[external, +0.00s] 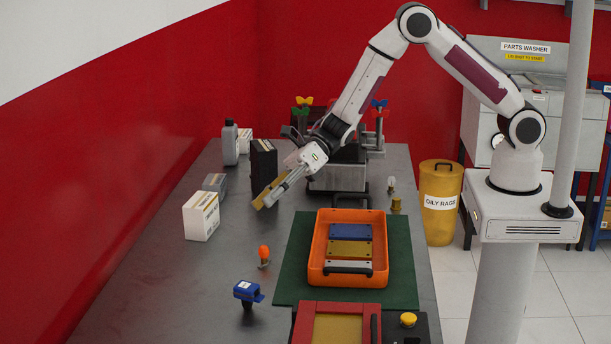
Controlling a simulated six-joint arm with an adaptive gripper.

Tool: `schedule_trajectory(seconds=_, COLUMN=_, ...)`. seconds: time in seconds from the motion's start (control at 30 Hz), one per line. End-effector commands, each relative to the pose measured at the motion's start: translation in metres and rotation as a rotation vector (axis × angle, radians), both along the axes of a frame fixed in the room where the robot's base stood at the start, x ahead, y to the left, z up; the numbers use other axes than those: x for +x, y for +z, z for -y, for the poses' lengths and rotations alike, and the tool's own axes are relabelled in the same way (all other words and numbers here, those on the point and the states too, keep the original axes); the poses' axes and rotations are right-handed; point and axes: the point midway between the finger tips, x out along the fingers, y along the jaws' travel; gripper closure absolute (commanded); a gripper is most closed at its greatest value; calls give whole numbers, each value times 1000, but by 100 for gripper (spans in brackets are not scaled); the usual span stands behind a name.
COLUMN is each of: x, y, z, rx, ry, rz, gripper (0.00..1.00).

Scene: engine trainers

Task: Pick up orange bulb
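The orange bulb (263,252) stands upright on a small pale base on the grey bench, left of the green mat. My gripper (268,200) is above and behind the bulb in the picture, angled down to the left and apart from it. A tan strip lies along its fingers; I cannot tell whether it is a finger, a held thing or something behind. Whether the fingers are open or shut is unclear.
An orange tray (313,262) with coloured bars sits on the green mat (291,281). A blue-topped object (248,291) stands in front of the bulb. A white box (201,216) and black box (263,164) are near my gripper. A clear bulb (391,183) is at right.

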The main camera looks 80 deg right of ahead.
Motion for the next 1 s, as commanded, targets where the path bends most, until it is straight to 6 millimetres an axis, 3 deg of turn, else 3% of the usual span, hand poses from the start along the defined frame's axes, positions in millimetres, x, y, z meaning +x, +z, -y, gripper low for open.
schedule_trajectory(seconds=0.03, x=-5, y=-13, z=-7, rx=-6, ry=47, rz=18, gripper=63)
schedule_trajectory(seconds=0.2, x=-20, y=-39, z=-28, rx=-14, ry=188, rz=94, gripper=63)
schedule_trajectory(seconds=0.4, x=-32, y=-54, z=-40, rx=-12, ry=278, rz=149, gripper=63)
schedule_trajectory(seconds=1.0, x=-31, y=-60, z=-50, rx=-11, ry=293, rz=160, gripper=63)
